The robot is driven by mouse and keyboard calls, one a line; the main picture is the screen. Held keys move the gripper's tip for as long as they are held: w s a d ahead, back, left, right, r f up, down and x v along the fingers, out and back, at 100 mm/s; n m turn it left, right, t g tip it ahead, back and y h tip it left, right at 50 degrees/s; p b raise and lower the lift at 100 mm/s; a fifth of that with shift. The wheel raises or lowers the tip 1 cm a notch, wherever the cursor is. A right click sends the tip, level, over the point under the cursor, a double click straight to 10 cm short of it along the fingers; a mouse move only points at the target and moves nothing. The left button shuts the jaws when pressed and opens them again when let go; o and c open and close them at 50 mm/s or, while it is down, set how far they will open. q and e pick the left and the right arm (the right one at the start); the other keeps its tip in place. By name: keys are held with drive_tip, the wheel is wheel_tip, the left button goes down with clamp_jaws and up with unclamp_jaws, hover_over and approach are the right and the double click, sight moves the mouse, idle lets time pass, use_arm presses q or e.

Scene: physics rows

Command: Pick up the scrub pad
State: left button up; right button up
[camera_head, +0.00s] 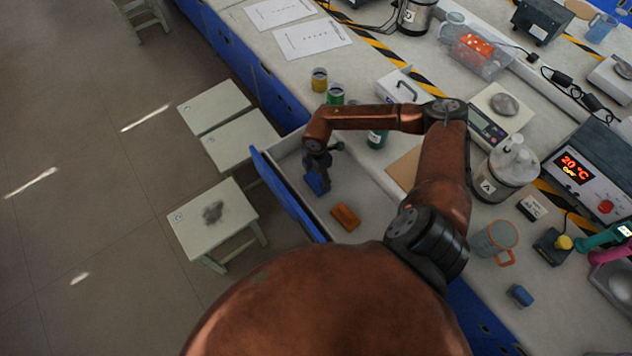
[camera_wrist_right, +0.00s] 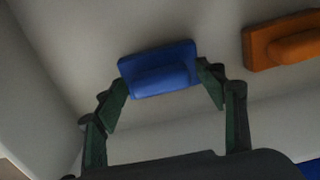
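A blue block-shaped pad (camera_head: 315,184), which I take as the scrub pad, is in the open drawer (camera_head: 365,230). It has a raised grip on one face. My right gripper (camera_head: 321,165) reaches down into the drawer at it. In the right wrist view, the two green fingertips (camera_wrist_right: 164,82) meet opposite ends of the blue pad (camera_wrist_right: 158,68), so the gripper looks shut on it. I cannot tell whether the pad is clear of the drawer floor. My left gripper is not in view.
An orange block (camera_head: 345,217) of similar shape lies in the drawer beside the blue pad. The drawer's blue front (camera_head: 285,195) and pale walls surround them. Jars, a scale (camera_head: 492,128) and a mug (camera_head: 490,240) stand on the bench. Stools (camera_head: 213,214) stand outside the drawer.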

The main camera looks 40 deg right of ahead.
sight(317, 176)
drive_tip(key=c, duration=0.9)
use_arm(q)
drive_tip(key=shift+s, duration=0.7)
use_arm(e)
drive_tip(key=shift+c, duration=0.3)
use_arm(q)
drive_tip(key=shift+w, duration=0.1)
use_arm(e)
drive_tip(key=shift+r, duration=0.35)
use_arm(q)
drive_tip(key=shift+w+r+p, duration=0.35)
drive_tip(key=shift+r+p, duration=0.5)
use_arm(e)
wheel_tip(317, 176, up, 9)
drive_tip(key=shift+r, duration=0.2)
